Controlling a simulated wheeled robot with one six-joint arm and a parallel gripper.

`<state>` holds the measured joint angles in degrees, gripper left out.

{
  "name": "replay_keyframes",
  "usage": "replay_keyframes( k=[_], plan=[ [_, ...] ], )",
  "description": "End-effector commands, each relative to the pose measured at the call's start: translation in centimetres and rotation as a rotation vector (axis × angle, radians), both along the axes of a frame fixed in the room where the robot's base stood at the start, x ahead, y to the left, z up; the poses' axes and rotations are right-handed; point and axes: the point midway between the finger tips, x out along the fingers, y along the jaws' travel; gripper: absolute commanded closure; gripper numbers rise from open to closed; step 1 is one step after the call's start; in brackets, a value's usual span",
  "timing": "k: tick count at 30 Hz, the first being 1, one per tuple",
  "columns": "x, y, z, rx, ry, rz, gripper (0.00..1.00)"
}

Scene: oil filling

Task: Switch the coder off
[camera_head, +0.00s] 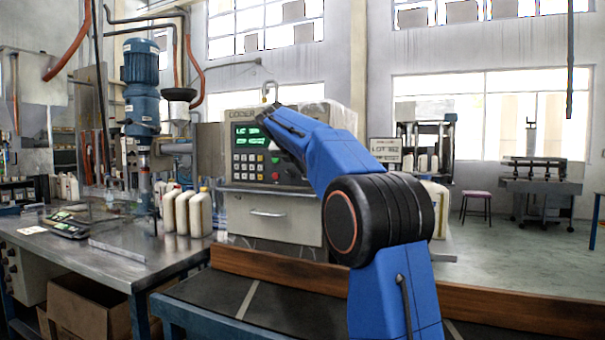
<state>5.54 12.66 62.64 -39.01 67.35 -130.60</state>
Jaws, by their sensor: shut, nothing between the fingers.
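The coder (235,178) is a beige-grey box with its name at the top. Its screen (250,134) is lit with green text, partly covered by my arm. Below the screen are a keypad (248,163), a green button (275,160) and a red button (276,175). My blue arm reaches up from the lower right across the coder's right side. My gripper (279,122), dark and small, is in front of the upper panel at the screen's right edge. It is shut and empty. My arm hides the panel's right part; I cannot tell whether the gripper touches it.
A steel bench (130,250) on the left holds white bottles (200,213), a scale (68,224) and a blue motor-driven mixer (141,95). A dark conveyor (235,292) with a brown side rail (500,302) runs across the front. Open floor lies at the right.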

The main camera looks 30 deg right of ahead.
Motion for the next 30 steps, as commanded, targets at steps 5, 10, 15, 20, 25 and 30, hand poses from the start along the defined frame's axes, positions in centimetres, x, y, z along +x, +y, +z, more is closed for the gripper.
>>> replay_keyframes(
  k=[5, 10, 15, 20, 25, 30],
  plan=[
    [-0.1, -0.2, 0.4, -0.003, -0.002, -0.002, 1.0],
    [-0.1, -0.2, 0.3, -0.004, -0.002, -0.003, 1.0],
    [-0.4, 0.3, 0.4, -0.003, -0.001, -0.002, 1.0],
    [-1.5, 1.9, 0.9, -0.003, -0.003, -0.002, 1.0],
    [-3.1, 4.1, 2.5, -0.002, -0.004, -0.003, 1.0],
    [-4.7, 6.2, 4.4, -0.003, -0.003, -0.002, 1.0]
  ],
)
